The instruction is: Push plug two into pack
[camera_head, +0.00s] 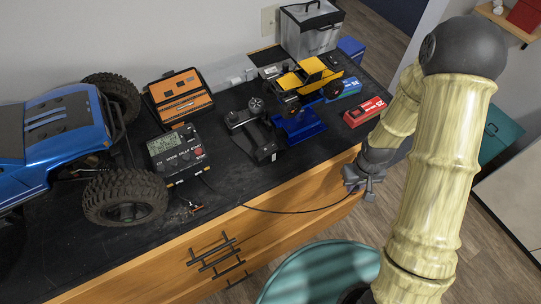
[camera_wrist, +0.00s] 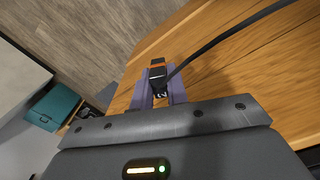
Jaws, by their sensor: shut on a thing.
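My gripper (camera_head: 364,184) hangs beside the front face of the wooden drawer unit, right of and below the tabletop edge. In the wrist view my gripper (camera_wrist: 158,88) is shut on a dark plug (camera_wrist: 158,76) with a "2" marked near its base. The plug has an orange band near its far end, and a black cable leaves it toward the upper right. In the head view this cable (camera_head: 270,211) runs left to the charger (camera_head: 175,152). A red pack (camera_head: 364,111) and a blue pack (camera_head: 345,89) lie on the tabletop, away from the plug.
A blue crawler (camera_head: 65,125) stands at the left. A controller (camera_head: 252,128), an orange-and-black case (camera_head: 178,96) and a clear box (camera_head: 311,30) share the dark tabletop. A teal round seat (camera_head: 318,270) is below.

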